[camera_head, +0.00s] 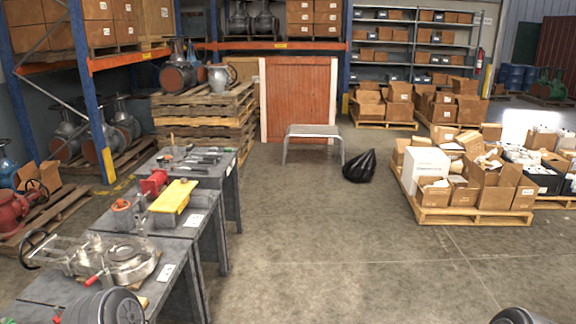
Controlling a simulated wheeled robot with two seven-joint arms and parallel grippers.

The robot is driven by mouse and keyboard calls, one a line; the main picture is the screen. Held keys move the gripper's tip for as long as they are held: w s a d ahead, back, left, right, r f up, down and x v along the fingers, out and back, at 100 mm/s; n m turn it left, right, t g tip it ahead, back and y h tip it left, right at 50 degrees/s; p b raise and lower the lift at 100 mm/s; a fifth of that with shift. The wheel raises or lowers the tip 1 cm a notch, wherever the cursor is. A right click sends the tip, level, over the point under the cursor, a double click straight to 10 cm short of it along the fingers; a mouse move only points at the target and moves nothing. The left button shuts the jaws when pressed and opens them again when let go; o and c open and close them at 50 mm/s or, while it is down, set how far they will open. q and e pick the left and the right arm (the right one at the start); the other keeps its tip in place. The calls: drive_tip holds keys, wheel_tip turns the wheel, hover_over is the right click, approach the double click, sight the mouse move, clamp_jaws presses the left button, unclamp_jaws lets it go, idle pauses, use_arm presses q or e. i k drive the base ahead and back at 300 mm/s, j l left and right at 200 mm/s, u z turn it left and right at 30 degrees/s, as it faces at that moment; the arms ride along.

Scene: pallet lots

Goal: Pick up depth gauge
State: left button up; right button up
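Several small tools lie on the farthest grey workbench (217,178) at the left. They include dark and metallic long pieces (200,158). They are too small for me to tell which one, if any, is the depth gauge. Neither of my grippers shows. Only rounded dark parts, which look like my own arms, show at the bottom left and bottom right edges.
A middle bench holds a yellow box-like item (173,196) and a red vise (153,183). The near bench holds a metal valve (122,262). A step stool (314,131) and black bag (360,166) stand beyond. The central floor (310,235) is clear.

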sight(160, 160)
drive_tip(key=i+l, duration=0.1)
drive_tip(key=i, duration=2.4)
drive_tip(key=i+j+u, duration=0.2)
drive_tip(key=i+u, duration=0.95)
drive_tip(key=i, duration=0.15)
drive_tip(key=i+l+u, duration=0.35)
drive_tip(key=i+j, duration=0.1)
